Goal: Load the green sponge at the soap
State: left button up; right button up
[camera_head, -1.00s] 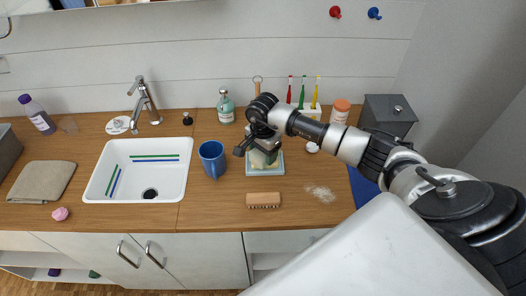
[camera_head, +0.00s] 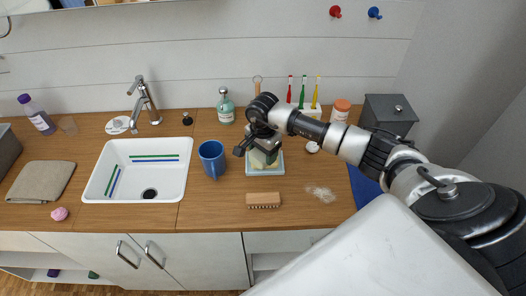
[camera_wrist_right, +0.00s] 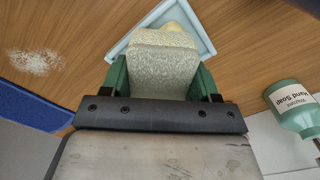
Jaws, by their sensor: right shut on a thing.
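My right gripper (camera_wrist_right: 162,85) is shut on a pale green, rough-textured sponge (camera_wrist_right: 164,62), held between its two dark green fingers. In the head view the gripper hangs over the pale blue soap dish (camera_head: 279,171), with the sponge (camera_head: 262,158) under it. A yellowish piece of soap (camera_wrist_right: 175,27) shows just past the sponge's far end, in the dish (camera_wrist_right: 202,34). The sponge overlaps the soap in the wrist view; I cannot tell whether they touch. My left gripper is out of view.
A blue mug (camera_head: 212,158) stands left of the dish, and a wooden brush (camera_head: 263,200) lies in front. A hand soap bottle (camera_head: 225,107) and a toothbrush holder (camera_head: 308,111) stand behind. The white sink (camera_head: 172,187) is further left. White powder (camera_head: 321,193) lies at right front.

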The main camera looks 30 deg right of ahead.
jog(key=shift+s, duration=0.1)
jog(key=shift+r+p, duration=0.6)
jog(key=shift+r, duration=0.25)
jog(key=shift+r+p, duration=1.3)
jog(key=shift+r, duration=1.3)
